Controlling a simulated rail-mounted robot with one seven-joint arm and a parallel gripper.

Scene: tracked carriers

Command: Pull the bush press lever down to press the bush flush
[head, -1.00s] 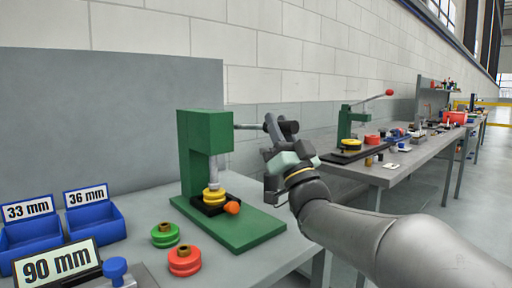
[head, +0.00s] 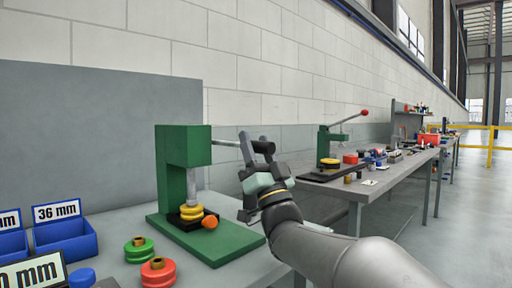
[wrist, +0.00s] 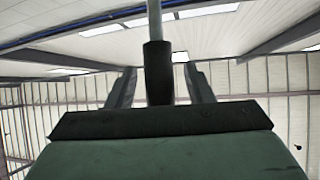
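The green bush press (head: 172,170) stands on the near bench, its ram directly over a yellow bush part (head: 190,213) in a black holder. An orange knob (head: 210,222) lies at the holder's front. The press lever (head: 226,143) sticks out to the right, close to level, ending in a black grip. My gripper (head: 254,143) is at this grip, its fingers pointing up. In the wrist view the black lever grip (wrist: 158,75) stands between my two fingers (wrist: 160,88), with a visible gap on each side. The contact between ram and bush is too small to judge.
Green (head: 138,250) and red (head: 158,271) bush parts stand on the bench in front of the press. Blue bins (head: 66,238) are at the left. A second bench (head: 385,182) with another green press (head: 323,145) is behind to the right.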

